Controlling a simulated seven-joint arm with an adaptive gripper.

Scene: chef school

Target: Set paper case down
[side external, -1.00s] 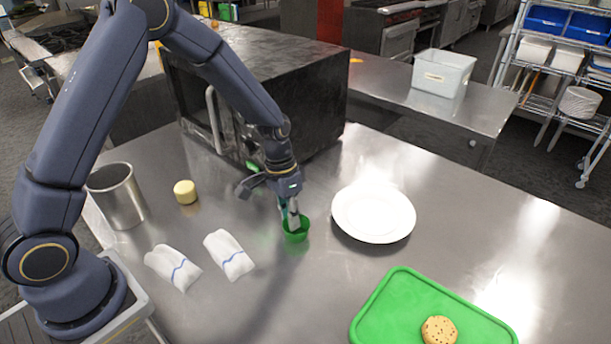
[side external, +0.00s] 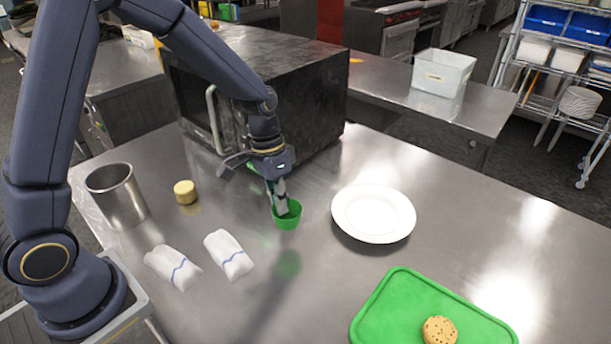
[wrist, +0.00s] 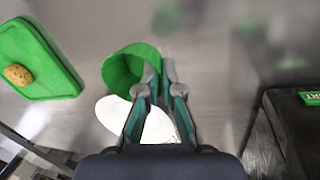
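The green paper case (side external: 287,218) is held in the air above the steel table, with a green reflection below it. It also shows in the wrist view (wrist: 122,72), mouth towards the camera. My gripper (side external: 281,208) points down at it and is shut on its wall, one finger inside the case. In the wrist view, my gripper (wrist: 160,78) has its fingertips close together at the case's right rim. The fingertips are partly hidden by the case in the side view.
A white plate (side external: 373,213) lies right of the case. A green tray (side external: 390,308) with a cookie (side external: 439,330) is at the front. A dark microwave (side external: 300,95) is behind.

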